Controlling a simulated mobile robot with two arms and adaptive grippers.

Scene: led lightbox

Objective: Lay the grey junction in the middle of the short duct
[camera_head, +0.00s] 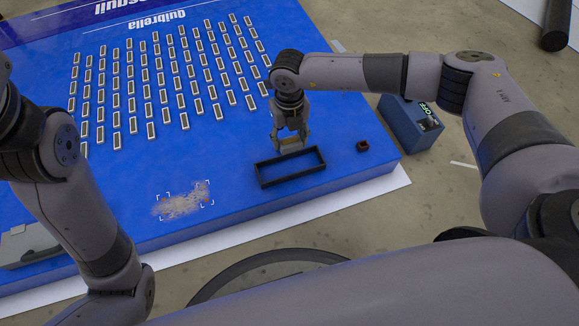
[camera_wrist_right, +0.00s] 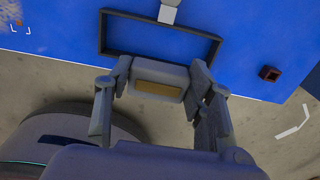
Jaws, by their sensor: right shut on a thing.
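My right gripper (camera_head: 290,140) is shut on a grey block with a tan face, which I take as the grey junction (camera_head: 291,149). The junction (camera_wrist_right: 158,82) sits between the two fingers in the right wrist view. A dark, open rectangular frame (camera_head: 297,181), which I take as the short duct, lies flat on the blue board. In the head view the junction overlaps its far edge. In the right wrist view the frame (camera_wrist_right: 160,20) lies beyond the fingers; the height of the junction above it is unclear. My left gripper is out of view.
A small dark red box (camera_head: 362,146) stands right of the frame on the blue board (camera_head: 240,215). Rows of small modules (camera_head: 165,75) fill the board's far part. A dusty patch (camera_head: 182,202) lies front left. A blue box (camera_head: 411,122) stands on the floor off the board.

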